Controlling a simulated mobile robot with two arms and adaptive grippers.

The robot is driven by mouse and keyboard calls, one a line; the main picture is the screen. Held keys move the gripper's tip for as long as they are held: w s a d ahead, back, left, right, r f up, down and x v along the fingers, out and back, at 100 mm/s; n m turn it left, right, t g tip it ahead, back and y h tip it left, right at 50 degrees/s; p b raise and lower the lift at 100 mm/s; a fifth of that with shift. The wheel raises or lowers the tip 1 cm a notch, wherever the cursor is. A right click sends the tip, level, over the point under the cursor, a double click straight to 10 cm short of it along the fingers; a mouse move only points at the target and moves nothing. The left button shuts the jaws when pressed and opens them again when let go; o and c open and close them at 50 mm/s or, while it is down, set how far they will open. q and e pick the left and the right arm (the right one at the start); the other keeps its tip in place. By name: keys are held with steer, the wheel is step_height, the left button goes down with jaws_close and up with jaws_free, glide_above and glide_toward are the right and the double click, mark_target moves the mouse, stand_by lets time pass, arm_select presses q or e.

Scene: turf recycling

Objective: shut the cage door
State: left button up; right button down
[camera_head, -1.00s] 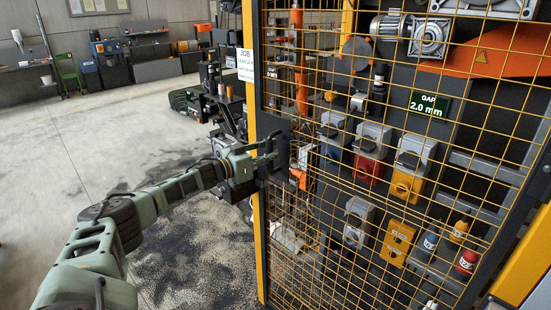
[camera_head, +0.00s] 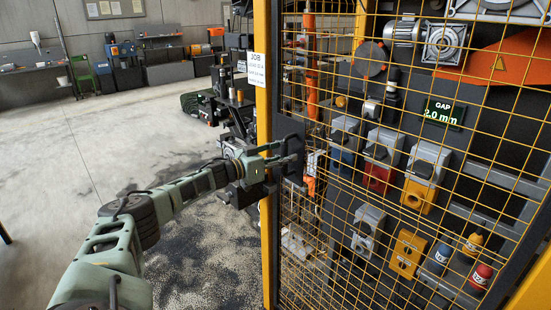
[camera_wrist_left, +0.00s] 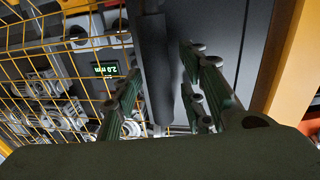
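The cage door (camera_head: 400,190), a yellow wire mesh in a dark frame, fills the right of the head view. Its left edge stands beside the yellow post (camera_head: 263,120); I cannot tell whether it is fully against it. A dark handle plate (camera_head: 291,136) sits on that edge. My left gripper (camera_head: 283,156) is at the handle. In the left wrist view, its ribbed fingers (camera_wrist_left: 163,98) are spread on both sides of the dark upright handle bar (camera_wrist_left: 154,65), with visible gaps. My right gripper is not in view.
Behind the mesh are coloured switch boxes (camera_head: 380,162), a GAP 2.0 mm display (camera_head: 443,113) and several small bottles (camera_head: 471,248). A job sign (camera_head: 256,62) hangs on the post. Dark machinery (camera_head: 232,115) stands left of the post. Open concrete floor (camera_head: 120,130) lies to the left.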

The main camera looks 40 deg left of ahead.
arm_select(q)
steer(key=v, duration=1.2)
stand_by(0.3)
steer(key=shift+w, duration=0.1)
